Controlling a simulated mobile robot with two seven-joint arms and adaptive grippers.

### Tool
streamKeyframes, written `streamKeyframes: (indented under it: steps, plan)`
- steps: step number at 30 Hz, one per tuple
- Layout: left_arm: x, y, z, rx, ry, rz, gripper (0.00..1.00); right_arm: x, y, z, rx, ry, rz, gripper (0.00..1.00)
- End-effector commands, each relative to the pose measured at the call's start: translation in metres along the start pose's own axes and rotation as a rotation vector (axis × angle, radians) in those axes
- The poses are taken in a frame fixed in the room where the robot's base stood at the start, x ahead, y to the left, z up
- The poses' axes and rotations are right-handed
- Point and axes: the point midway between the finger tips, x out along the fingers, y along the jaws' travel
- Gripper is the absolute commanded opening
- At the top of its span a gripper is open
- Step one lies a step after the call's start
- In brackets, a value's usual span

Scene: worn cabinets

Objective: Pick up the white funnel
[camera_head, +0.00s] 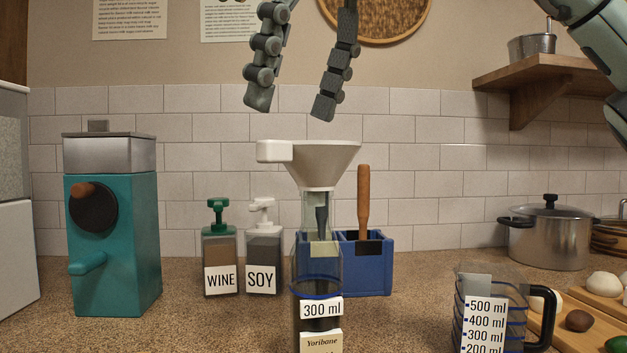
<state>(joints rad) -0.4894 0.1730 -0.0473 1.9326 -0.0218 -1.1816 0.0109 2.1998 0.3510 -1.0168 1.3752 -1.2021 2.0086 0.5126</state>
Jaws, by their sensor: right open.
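The white funnel (325,162) sits upright in the mouth of a clear bottle (317,266), with its spout down inside the neck. Its blocky white handle sticks out to the left. The bottle holds dark contents and bears a "300 ml" label and a "Yoribane" label. My right gripper (292,108) hangs above the funnel with its two grey fingers spread and pointing down. It is open and empty, and a gap shows between its fingertips and the funnel's rim. My left gripper is not in view.
Behind the bottle stands a blue caddy (372,265) with a wooden-handled tool. WINE (220,250) and SOY (264,252) dispensers and a teal grinder (112,240) stand left. A measuring jug (487,308), cutting board and steel pot (550,238) are right; a shelf (540,82) hangs above.

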Motion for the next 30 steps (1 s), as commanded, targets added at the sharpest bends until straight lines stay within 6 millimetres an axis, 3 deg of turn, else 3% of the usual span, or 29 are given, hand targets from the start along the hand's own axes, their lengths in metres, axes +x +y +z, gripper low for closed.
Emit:
streamKeyframes:
  steps: [9, 19, 30]
  plan:
    - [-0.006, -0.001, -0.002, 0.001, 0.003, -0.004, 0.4, 0.045, 0.002, 0.003, 0.0, 0.002, 0.001, 0.66]
    - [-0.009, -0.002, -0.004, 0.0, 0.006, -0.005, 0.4, 0.052, 0.002, 0.003, 0.0, -0.001, 0.001, 0.66]
    - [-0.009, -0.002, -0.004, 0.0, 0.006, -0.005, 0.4, 0.053, 0.002, 0.003, 0.0, 0.0, 0.001, 0.21]
